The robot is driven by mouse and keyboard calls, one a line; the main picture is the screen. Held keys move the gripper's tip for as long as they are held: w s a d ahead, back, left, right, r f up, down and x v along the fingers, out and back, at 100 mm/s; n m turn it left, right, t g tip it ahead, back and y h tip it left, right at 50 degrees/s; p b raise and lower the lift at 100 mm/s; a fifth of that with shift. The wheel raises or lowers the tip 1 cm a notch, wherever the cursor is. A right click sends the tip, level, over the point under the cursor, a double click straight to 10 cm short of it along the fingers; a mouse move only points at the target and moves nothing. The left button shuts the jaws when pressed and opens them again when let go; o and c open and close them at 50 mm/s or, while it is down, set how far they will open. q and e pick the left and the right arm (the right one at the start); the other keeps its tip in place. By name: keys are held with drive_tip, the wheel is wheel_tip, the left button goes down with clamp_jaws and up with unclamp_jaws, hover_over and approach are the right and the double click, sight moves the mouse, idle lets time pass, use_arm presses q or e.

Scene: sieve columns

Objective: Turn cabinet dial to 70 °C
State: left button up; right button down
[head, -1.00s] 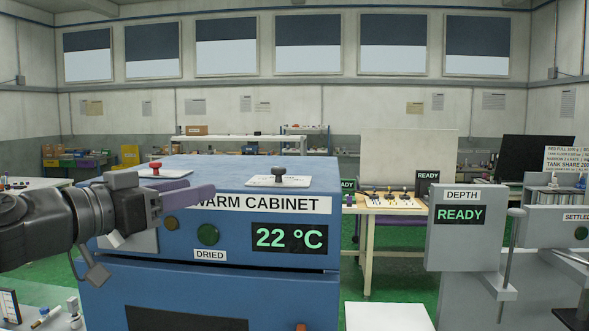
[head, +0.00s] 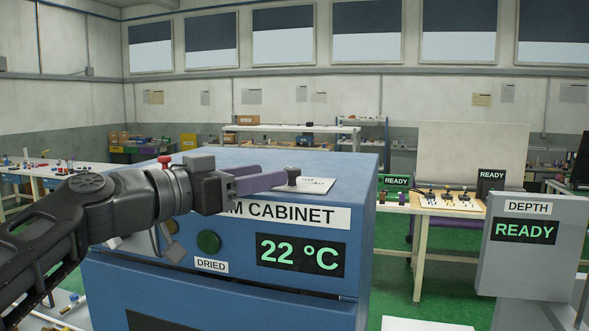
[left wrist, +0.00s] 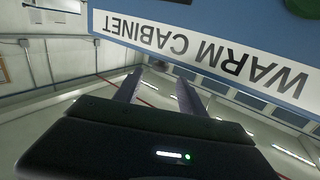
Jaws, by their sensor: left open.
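The blue warm cabinet (head: 330,210) stands ahead, and its display (head: 300,255) reads 22 °C. A dark knob (head: 293,175) stands on a white plate (head: 317,185) on the cabinet top; no scale on it is legible. My left gripper (head: 278,179) is open, its purple fingers pointing right and overlapping the area just beside the knob; I cannot tell whether they touch it. The left wrist view shows both fingers (left wrist: 157,88) apart with nothing between them, near the WARM CABINET label (left wrist: 200,52). My right gripper is not in view.
A red knob (head: 165,160) shows behind my left arm. A green button (head: 208,242) sits on the cabinet front above the DRIED label. A grey DEPTH unit (head: 530,260) reading READY stands to the right.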

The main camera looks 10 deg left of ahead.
sight(288, 169)
use_arm(q)
drive_tip(key=p+x, duration=0.2)
drive_tip(key=x, duration=0.4)
drive_tip(key=shift+w+d+r+p, duration=0.1)
drive_tip(key=shift+w+d+p, duration=0.1)
drive_tip(key=shift+w+p, duration=0.15)
drive_tip(key=shift+w+d, duration=0.2)
drive_tip(key=shift+w, duration=0.05)
drive_tip(key=shift+c, duration=0.3)
clamp_jaws()
